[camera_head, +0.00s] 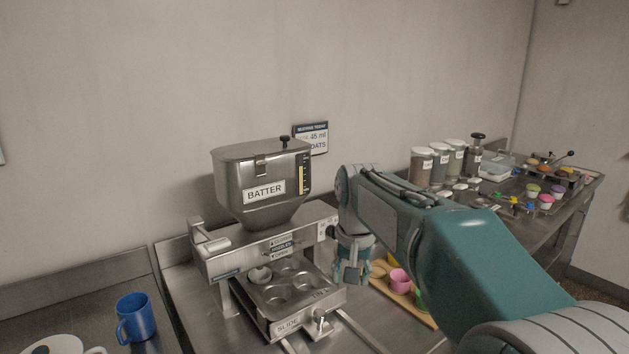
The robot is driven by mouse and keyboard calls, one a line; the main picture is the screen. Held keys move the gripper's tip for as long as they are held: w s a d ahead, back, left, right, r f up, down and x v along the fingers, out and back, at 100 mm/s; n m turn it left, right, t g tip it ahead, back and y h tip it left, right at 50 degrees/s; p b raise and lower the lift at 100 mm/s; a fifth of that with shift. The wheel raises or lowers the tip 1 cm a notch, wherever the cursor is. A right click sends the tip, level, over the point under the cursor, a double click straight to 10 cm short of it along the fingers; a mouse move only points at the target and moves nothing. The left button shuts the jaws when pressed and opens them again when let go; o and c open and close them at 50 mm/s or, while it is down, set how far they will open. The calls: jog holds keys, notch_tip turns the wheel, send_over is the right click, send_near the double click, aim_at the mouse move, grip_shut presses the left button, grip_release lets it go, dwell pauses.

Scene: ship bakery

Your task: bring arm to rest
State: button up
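My arm reaches in from the bottom right and bends down at the wrist. My gripper (351,279) points downward, just right of the batter machine and left of a wooden board (405,304). Its fingertips are small and dark in the view, so I cannot make out whether they are apart. No object shows clearly in it. The batter machine (262,185) has a steel hopper labelled BATTER above a muffin tin (294,309).
A pink cup (399,281) stands on the board, with a green one partly behind my arm. A blue mug (135,318) stands at the lower left. Labelled jars (421,166) and a tray of colourful cupcakes (516,194) are behind my arm at the right.

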jog(key=s+d+f+t, duration=0.1)
jog(key=s+d, duration=0.2)
jog(key=s, duration=0.5)
jog(key=s+d+f+n+t, duration=0.1)
jog(key=s+d+f, duration=0.1)
jog(key=s, duration=0.7)
jog(key=s+d+f+t, duration=0.1)
jog(key=s+d+t, duration=0.1)
jog(key=s, duration=0.7)
jog(key=shift+d+f, duration=0.3)
jog(key=shift+d, duration=0.5)
